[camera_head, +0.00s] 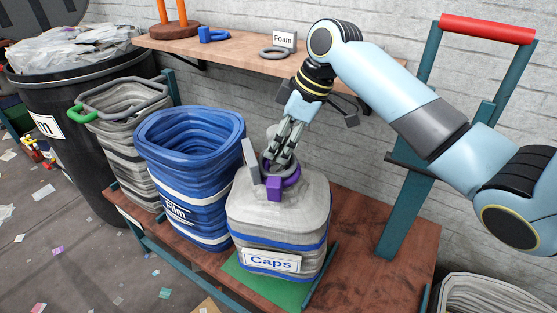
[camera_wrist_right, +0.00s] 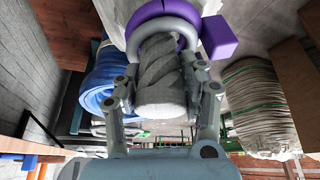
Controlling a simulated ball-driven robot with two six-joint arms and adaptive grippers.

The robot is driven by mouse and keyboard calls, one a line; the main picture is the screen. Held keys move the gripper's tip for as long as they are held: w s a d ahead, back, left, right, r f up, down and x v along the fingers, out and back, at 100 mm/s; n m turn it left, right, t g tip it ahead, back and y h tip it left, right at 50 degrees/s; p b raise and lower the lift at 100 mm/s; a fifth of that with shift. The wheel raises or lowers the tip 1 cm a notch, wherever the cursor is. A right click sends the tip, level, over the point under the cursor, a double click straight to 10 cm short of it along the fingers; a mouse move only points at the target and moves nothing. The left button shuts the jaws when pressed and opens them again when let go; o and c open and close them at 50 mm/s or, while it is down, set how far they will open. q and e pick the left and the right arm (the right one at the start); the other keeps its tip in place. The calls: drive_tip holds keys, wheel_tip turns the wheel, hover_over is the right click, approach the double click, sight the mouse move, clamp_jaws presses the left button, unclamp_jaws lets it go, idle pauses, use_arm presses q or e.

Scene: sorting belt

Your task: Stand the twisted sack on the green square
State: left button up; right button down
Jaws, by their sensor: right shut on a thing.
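The twisted sack (camera_head: 243,222) is grey with blue bands, a "Caps" label (camera_head: 271,261) and a twisted neck with a purple and grey ring. It looks upright over the green square (camera_head: 235,268), whose edge shows at its front left. I cannot tell whether its base fully touches. My right gripper (camera_head: 278,160) is shut on the neck from above. In the right wrist view the twisted neck (camera_wrist_right: 160,78) lies between the fingers, with the purple ring (camera_wrist_right: 150,10) beyond. My left gripper is not in view.
A blue open "Film" sack (camera_head: 190,185) stands close left of the twisted sack. A grey open sack (camera_head: 130,155) and a black bin (camera_head: 85,175) stand farther left. A shelf (camera_head: 235,58) with a "Foam" sign runs behind. A teal frame with a red bar (camera_head: 487,29) stands right.

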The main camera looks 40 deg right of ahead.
drive_tip(key=shift+w+a, duration=0.2)
drive_tip(key=shift+f, duration=2.2)
drive_tip(key=c, duration=0.7)
unclamp_jaws()
drive_tip(key=shift+s, duration=0.1)
drive_tip(key=shift+c, duration=0.2)
drive_tip(key=shift+f, duration=0.1)
drive_tip(key=v, duration=1.2)
drive_tip(key=shift+p, duration=0.4)
